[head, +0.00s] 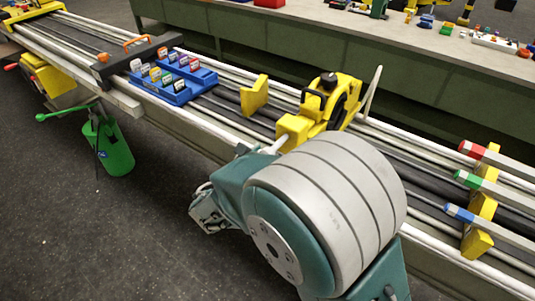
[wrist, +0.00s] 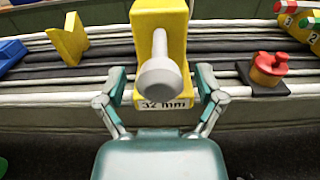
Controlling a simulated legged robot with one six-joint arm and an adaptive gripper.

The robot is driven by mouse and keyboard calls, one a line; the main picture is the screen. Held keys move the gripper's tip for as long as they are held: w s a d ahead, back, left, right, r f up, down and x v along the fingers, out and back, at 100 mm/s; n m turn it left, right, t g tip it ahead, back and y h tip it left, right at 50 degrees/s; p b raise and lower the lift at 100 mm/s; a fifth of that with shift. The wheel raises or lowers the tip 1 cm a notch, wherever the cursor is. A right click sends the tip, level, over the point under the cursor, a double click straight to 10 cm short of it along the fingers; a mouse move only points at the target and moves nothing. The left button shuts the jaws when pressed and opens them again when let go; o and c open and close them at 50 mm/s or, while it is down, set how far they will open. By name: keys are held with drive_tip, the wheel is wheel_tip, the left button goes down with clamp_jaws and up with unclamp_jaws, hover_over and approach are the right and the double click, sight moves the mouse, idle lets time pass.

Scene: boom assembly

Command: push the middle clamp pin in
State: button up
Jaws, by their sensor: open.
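The middle clamp is a yellow block (wrist: 158,25) with a "32 mm" label (wrist: 163,104) on its lower face. Its pale grey pin (wrist: 159,76) sticks out of the front toward the wrist camera, ending in a wide round head. My gripper (wrist: 160,90) is open and empty, with one finger on each side of the pin head and label; I cannot tell if either touches the block. In the head view the yellow clamp (head: 333,97) stands on the boom and the pin (head: 272,146) shows protruding; my arm hides part of the area in front.
A red knob on a black base (wrist: 268,71) sits right of the clamp. A yellow V-shaped bracket (head: 255,96) and a blue tray (head: 172,91) stand to the left. Colour-ended bars (head: 470,150) rest on a yellow rack at right. A green bucket (head: 110,147) hangs at left.

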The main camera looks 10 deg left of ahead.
sight(286, 136)
drive_tip(key=shift+a, duration=0.1)
drive_tip(key=shift+c, duration=0.4)
clamp_jaws()
drive_tip(key=shift+x, duration=2.4)
drive_tip(key=shift+r, duration=0.1)
drive_tip(key=shift+o, duration=0.4)
unclamp_jaws()
drive_tip(key=shift+w, duration=0.1)
